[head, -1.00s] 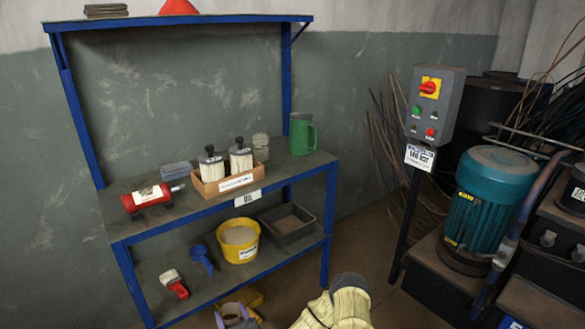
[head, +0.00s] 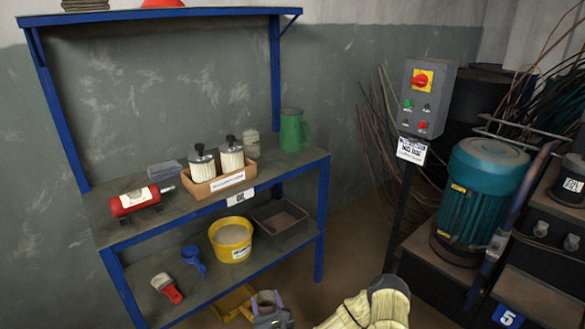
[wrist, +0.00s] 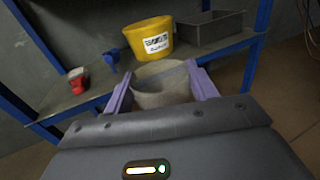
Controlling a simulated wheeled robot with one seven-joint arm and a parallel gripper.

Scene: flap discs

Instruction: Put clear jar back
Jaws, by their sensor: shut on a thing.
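The clear jar (wrist: 162,84) is held between the two purple fingers of my gripper (wrist: 162,92) in the wrist view. It looks greyish and see-through, with its wide rim toward the shelf. In the head view my gripper (head: 267,302) is low at the bottom edge, in front of the shelf unit, and the jar in it shows only in small part. A pale, whitish jar (head: 251,144) stands on the upper worktop (head: 128,231) behind the box of filters, left of a green jug (head: 293,131).
A switch post and teal motor (head: 484,195) stand right.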

